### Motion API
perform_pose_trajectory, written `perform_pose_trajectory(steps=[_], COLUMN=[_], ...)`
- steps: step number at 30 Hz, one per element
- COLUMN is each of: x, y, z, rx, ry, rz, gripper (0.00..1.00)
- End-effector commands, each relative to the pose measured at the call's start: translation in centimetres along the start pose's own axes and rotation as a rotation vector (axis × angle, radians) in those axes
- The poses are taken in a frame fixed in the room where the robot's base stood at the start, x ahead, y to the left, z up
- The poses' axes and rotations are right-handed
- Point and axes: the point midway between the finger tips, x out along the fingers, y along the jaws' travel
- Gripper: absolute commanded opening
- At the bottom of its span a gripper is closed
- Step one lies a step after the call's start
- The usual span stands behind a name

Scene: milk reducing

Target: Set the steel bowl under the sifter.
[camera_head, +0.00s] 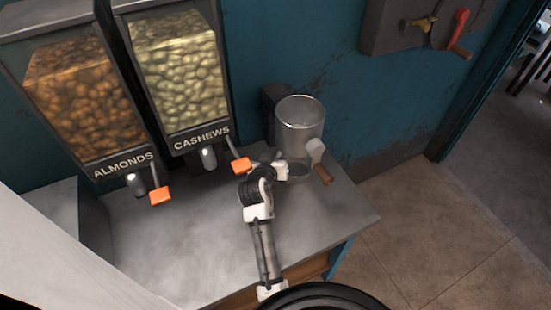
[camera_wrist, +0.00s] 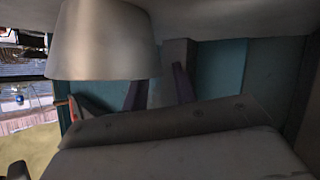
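My gripper (camera_head: 285,170) is at the left side of this shape, under the sifter's front. In the wrist view a smooth grey tapered body (camera_wrist: 103,42) fills the upper left, close to the camera; I cannot tell whether it is bowl or sifter. The fingertips' opening is not clear.
The almond dispenser (camera_head: 82,100) and cashew dispenser (camera_head: 180,80) stand at left, with orange levers (camera_head: 160,196) sticking out above the counter. The grey counter (camera_head: 180,250) is bare at front left. Its right edge drops to the tiled floor (camera_head: 430,220).

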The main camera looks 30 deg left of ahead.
Motion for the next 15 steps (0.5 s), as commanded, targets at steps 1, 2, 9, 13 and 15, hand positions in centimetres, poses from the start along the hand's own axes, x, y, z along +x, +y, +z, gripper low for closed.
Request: perform_pose_trajectory(steps=[1,2,9,13,15], x=[0.0,0.0,-1.3,-3.8,-5.3], y=[0.0,0.0,0.0,0.0,-0.1], z=[0.0,0.0,-0.1,0.0,0.0], rx=[0.000,0.000,0.000,0.001,0.000], ry=[0.000,0.000,0.003,0.004,0.004], rz=[0.000,0.000,-0.001,-0.001,-0.002], gripper=[0.28,0.28,0.28,0.28,0.28])
